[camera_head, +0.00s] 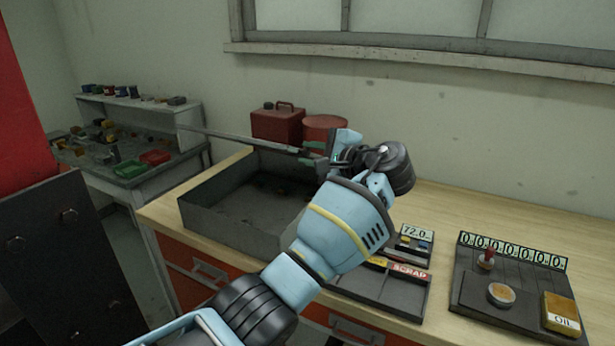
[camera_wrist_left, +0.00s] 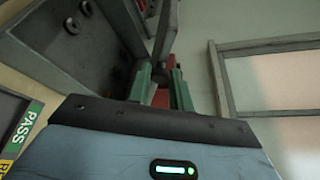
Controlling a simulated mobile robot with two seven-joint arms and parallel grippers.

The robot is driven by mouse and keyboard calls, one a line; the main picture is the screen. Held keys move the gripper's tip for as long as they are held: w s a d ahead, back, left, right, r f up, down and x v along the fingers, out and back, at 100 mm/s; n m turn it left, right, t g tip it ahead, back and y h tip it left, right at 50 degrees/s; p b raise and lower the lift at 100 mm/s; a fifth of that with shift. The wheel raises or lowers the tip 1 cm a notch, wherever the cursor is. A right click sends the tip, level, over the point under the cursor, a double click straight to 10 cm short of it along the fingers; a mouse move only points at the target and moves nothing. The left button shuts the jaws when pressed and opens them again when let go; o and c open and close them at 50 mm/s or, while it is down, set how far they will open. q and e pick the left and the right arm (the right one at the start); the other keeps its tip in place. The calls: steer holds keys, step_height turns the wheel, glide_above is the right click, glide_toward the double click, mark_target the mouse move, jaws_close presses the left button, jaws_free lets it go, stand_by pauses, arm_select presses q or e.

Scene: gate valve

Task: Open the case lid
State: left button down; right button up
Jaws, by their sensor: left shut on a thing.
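The grey case (camera_head: 222,226) sits on the workbench, its inside open to view and dark. Its lid (camera_head: 235,138) is raised and shows almost edge-on as a thin grey strip behind and above the case. My left gripper (camera_head: 311,154), with green fingertips, is at the right end of this strip and shut on the lid's grip. My wrist hides part of the case's right side. My right gripper is not in view.
A labelled tray (camera_head: 385,285) and a board with an oil can (camera_head: 510,280) lie to the right. The back right of the wooden bench (camera_head: 480,212) is clear.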

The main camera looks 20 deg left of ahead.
arm_select(q)
steer(key=shift+m, duration=0.5)
steer(key=shift+w+d+r, duration=0.15)
steer(key=shift+w+r, duration=0.45)
steer(key=shift+r, duration=0.35)
steer(key=shift+w+d+r, duration=0.1)
steer(key=shift+w+r, duration=0.45)
steer(key=shift+r, duration=0.35)
steer(key=c, duration=1.3)
jaws_free()
steer(key=shift+o, duration=0.2)
